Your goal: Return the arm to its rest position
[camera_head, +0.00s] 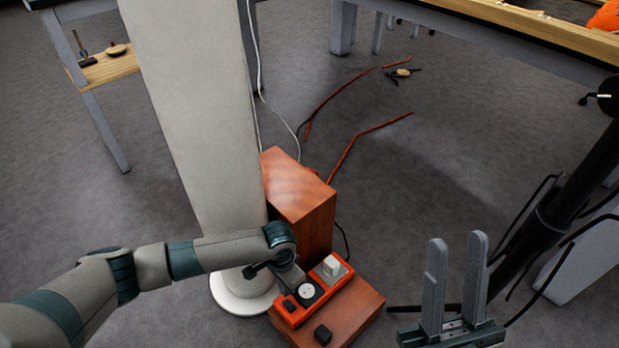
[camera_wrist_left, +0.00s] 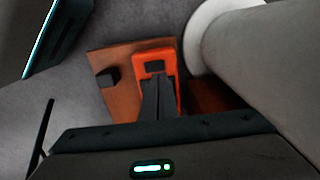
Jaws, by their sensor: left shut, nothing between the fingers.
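My left arm comes in from the left in the head view. Its gripper (camera_head: 293,283) is over the left end of an orange power strip (camera_head: 317,293). In the left wrist view, its shut, empty fingers (camera_wrist_left: 157,84) point at the strip (camera_wrist_left: 155,60); I cannot tell whether they touch it. The strip has a round white socket, a pale plug block and dark switches. It lies on a low wooden step (camera_head: 355,312). My right gripper (camera_head: 458,240) is at the lower right, fingers upward, apart and empty.
A pale column (camera_head: 195,110) with a round white base stands close beside my left wrist. A reddish wooden box (camera_head: 300,200) stands behind the strip. A small black block (camera_head: 323,335) sits on the step. Red and dark cables (camera_head: 345,160) lie on the floor. Tables border the back.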

